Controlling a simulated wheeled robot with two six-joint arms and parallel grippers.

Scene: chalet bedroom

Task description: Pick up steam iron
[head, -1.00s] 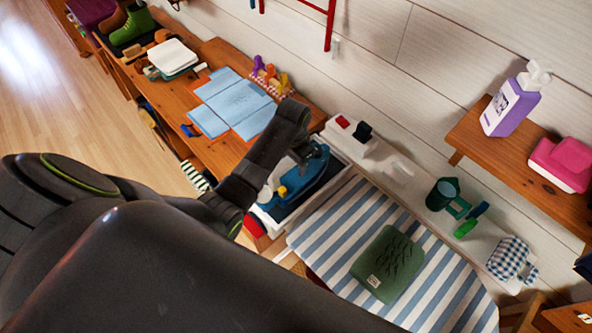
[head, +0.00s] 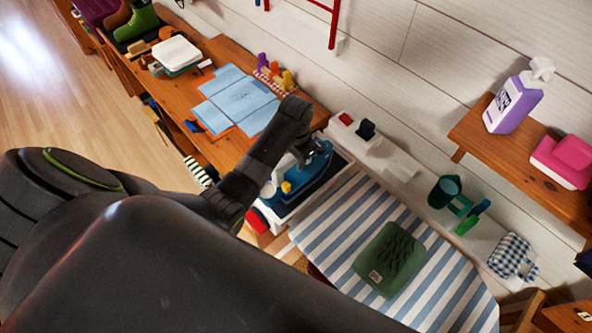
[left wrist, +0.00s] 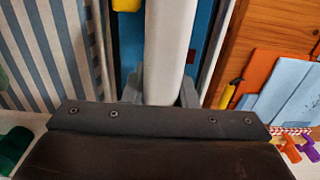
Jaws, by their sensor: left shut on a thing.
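The steam iron (head: 318,172) is blue with a yellow knob. In the head view it is on the dark rest at the left end of the striped ironing board, partly hidden by my left arm. My left gripper (head: 304,154) is over it. In the left wrist view, the fingers of my left gripper (left wrist: 160,92) are on either side of the iron's white handle (left wrist: 170,45), shut on it. The iron's blue body (left wrist: 204,35) shows behind the handle. I cannot tell whether the iron is clear of the rest. My right gripper is not in view.
The striped ironing board (head: 335,225) holds a green folded item (head: 388,260). A wooden desk (head: 225,55) with blue sheets (head: 238,100) is on the left. A ledge (head: 400,165) with small items runs along the wall. A shelf (head: 480,130) holds a purple bottle (head: 515,100).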

